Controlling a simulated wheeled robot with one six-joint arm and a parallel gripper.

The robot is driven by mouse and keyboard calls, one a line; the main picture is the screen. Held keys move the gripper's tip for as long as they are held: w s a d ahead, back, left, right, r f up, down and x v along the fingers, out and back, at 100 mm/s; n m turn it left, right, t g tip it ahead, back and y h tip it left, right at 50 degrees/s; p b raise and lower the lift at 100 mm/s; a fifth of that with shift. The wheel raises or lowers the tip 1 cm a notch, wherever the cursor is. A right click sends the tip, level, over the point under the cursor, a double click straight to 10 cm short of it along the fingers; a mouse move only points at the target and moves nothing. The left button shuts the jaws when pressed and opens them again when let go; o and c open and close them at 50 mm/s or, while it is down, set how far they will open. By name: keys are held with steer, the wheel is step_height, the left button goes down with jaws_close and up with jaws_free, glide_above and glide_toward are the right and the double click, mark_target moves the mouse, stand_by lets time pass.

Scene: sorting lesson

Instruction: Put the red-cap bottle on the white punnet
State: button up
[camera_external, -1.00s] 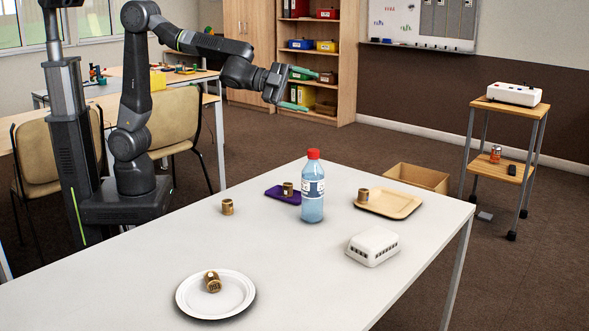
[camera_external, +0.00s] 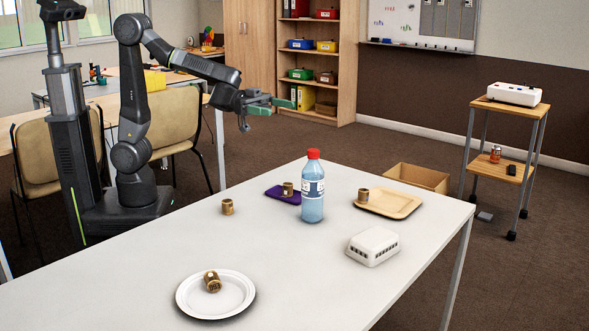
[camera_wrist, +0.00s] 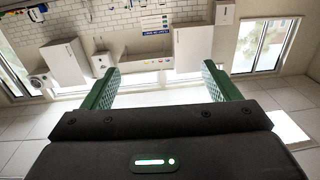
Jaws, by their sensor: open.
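The red-cap bottle (camera_external: 313,190) stands upright on the white table, clear with bluish contents and a white label. The white punnet (camera_external: 373,247) sits to its right and nearer the camera, upside down or closed on top as far as I can tell, with slots along its side. My gripper (camera_external: 283,103) is raised above and behind the table, to the left of the bottle, well apart from it. Its green fingers are open and empty. In the wrist view the gripper (camera_wrist: 165,85) shows its two fingers spread with nothing between them; bottle and punnet are not in that view.
A white plate (camera_external: 242,296) holds a brass-coloured can lying on its side. Another can (camera_external: 228,207) stands on bare table. A purple mat (camera_external: 276,193) and a tan tray (camera_external: 411,206) near the bottle each bear a can. The table's front middle is clear.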

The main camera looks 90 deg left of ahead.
glide_toward(322, 175)
steer(key=shift+p+x, duration=0.3)
steer(key=shift+x, duration=3.85)
steer(key=shift+f, duration=0.1)
steer(key=c, duration=1.1)
